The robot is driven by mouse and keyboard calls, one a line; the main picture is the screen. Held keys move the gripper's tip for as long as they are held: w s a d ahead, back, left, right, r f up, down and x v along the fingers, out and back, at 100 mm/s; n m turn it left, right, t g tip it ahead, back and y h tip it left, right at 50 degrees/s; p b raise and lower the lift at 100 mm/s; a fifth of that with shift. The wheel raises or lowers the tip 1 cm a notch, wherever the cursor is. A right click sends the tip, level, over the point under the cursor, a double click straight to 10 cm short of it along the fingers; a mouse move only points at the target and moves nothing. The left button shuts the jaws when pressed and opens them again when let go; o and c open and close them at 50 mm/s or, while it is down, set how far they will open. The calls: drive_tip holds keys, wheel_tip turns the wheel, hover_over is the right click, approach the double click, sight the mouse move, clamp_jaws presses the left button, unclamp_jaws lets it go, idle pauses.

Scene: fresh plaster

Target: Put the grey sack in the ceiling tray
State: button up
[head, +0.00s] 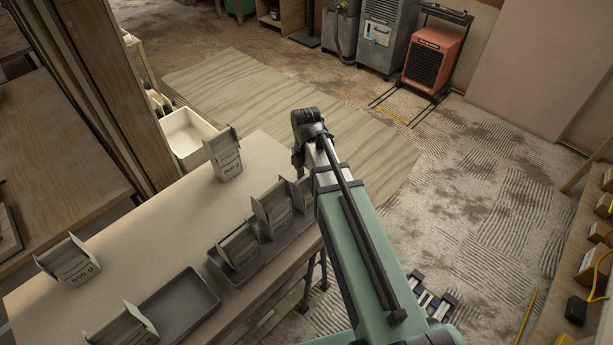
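Several grey, open-topped sacks with printed labels are on the pale table. One sack (224,158) stands alone near the far edge, and another (70,262) stands at the left, its label appearing to read 550 g. A third sack (125,328) is at the near edge beside an otherwise bare dark grey tray (178,306). A second dark tray (222,268) holds a few more sacks (240,246). I cannot read which tray is the ceiling tray. My teal arm reaches up across the middle, right of the table.
A white bin (186,136) stands beyond the table, by a wooden post (95,85). A board (225,90) lies on the plaster-marked floor. A red heater (434,58) and grey machines stand at the back. A bench (560,310) with tools runs along the right.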

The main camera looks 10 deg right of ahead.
drive_tip(key=shift+r, duration=0.1)
wheel_tip(320, 180, up, 12)
drive_tip(key=b, duration=0.2)
idle(0.6)
idle(0.3)
